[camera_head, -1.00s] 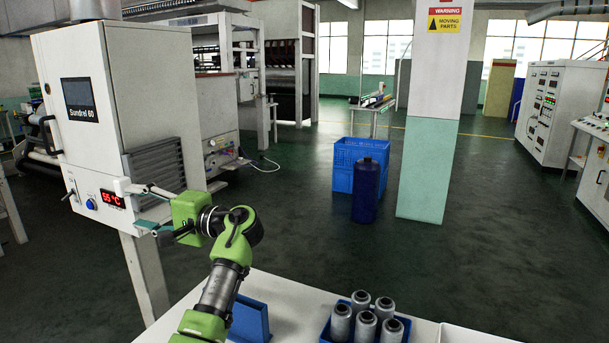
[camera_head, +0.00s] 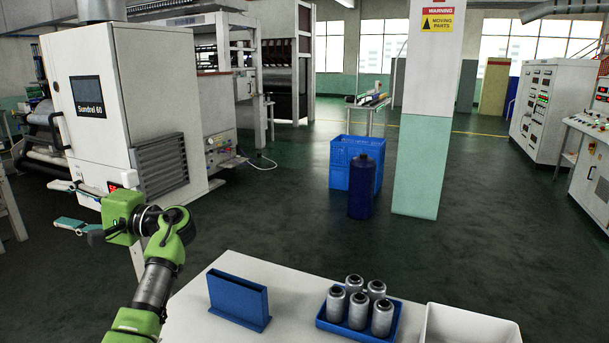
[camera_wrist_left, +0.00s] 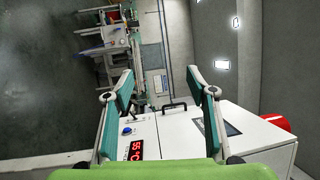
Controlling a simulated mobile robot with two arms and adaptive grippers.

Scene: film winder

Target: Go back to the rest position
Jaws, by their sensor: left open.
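My left gripper (camera_head: 72,206) is at the left of the head view, in front of the white machine cabinet (camera_head: 140,60) labelled Sundrel 60. Its teal-padded fingers are apart with nothing between them. In the left wrist view the two fingers (camera_wrist_left: 164,110) spread wide on either side of the cabinet's front (camera_wrist_left: 178,135), with its red 55 °C display (camera_wrist_left: 137,150) and blue knob (camera_wrist_left: 127,132). In the head view my gripper hides most of that panel. My right gripper is not in view.
A white table (camera_head: 290,290) below holds a blue slotted holder (camera_head: 238,300), a blue tray (camera_head: 324,318) with several grey spools (camera_head: 354,284) and a white bin (camera_head: 470,322). A blue crate (camera_head: 343,160), a dark blue drum (camera_head: 361,190) and a pillar (camera_head: 422,165) stand beyond. The floor between is clear.

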